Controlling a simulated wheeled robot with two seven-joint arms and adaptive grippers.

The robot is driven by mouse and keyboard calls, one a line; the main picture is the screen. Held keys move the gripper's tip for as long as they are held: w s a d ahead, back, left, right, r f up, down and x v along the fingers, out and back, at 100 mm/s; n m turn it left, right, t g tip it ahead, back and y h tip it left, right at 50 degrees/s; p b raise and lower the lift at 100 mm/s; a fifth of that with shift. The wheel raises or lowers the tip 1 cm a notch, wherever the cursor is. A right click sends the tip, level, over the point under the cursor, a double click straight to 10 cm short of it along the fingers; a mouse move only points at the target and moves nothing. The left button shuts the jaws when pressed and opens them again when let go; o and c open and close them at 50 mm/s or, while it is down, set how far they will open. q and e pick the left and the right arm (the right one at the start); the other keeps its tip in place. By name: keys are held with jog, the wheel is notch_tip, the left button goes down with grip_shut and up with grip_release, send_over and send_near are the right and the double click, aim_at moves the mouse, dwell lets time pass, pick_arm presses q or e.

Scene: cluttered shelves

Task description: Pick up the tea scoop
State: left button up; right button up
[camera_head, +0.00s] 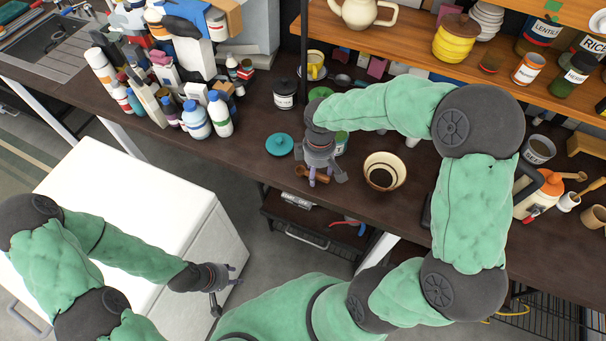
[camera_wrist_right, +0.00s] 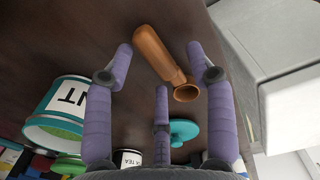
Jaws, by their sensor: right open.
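The tea scoop is a brown wooden piece with a long rounded handle and a hollow round end. In the right wrist view the tea scoop (camera_wrist_right: 160,56) lies on the dark counter between my spread fingers, apart from them. In the head view the tea scoop (camera_head: 302,171) is partly hidden behind my right gripper (camera_head: 325,178), which is open and pointed down over it near the counter's front edge. My left gripper (camera_head: 226,287) hangs at the lower left beside the white cabinet, open and empty, far from the scoop.
A teal lid (camera_head: 279,144) lies left of the scoop and a white bowl with dark contents (camera_head: 384,171) stands to the right. A labelled canister (camera_head: 285,94) is behind. Bottles (camera_head: 195,119) crowd the left. A shelf (camera_head: 420,55) with jars overhangs the back.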

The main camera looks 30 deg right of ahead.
jog(key=shift+f, duration=0.65)
jog(key=shift+r, duration=0.1)
jog(key=shift+c, duration=0.3)
grip_shut()
